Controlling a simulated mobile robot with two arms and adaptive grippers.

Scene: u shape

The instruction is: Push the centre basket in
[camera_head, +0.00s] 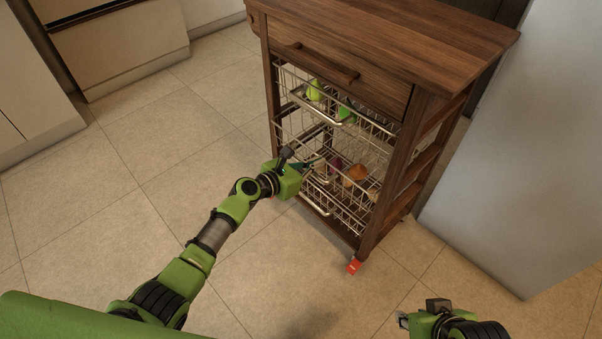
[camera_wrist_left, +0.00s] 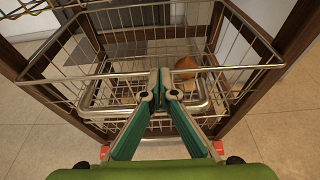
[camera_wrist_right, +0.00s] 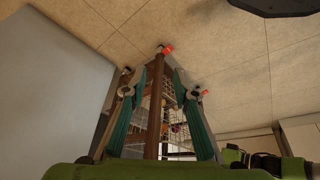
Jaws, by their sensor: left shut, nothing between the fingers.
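The wooden cart (camera_head: 400,35) holds wire baskets one above another. The centre basket (camera_head: 297,137) shows under the top one, and its front sticks out a little from the frame. In the left wrist view the wire basket (camera_wrist_left: 60,78) spans the picture, with its front rail just at my fingertips. My left gripper (camera_head: 303,166) is shut and empty at the basket front; its tips (camera_wrist_left: 160,84) meet or nearly meet the rail, and contact is unclear. My right gripper (camera_head: 415,316) is low at the right, away from the cart. Its fingers (camera_wrist_right: 153,90) are spread and empty.
The top basket (camera_head: 343,120) holds green items. The bottom basket (camera_head: 345,212) has a front handle, with purple and orange items above it. A drawer (camera_head: 340,75) is closed above. A grey panel (camera_head: 520,150) stands at the right. The tiled floor in front is clear.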

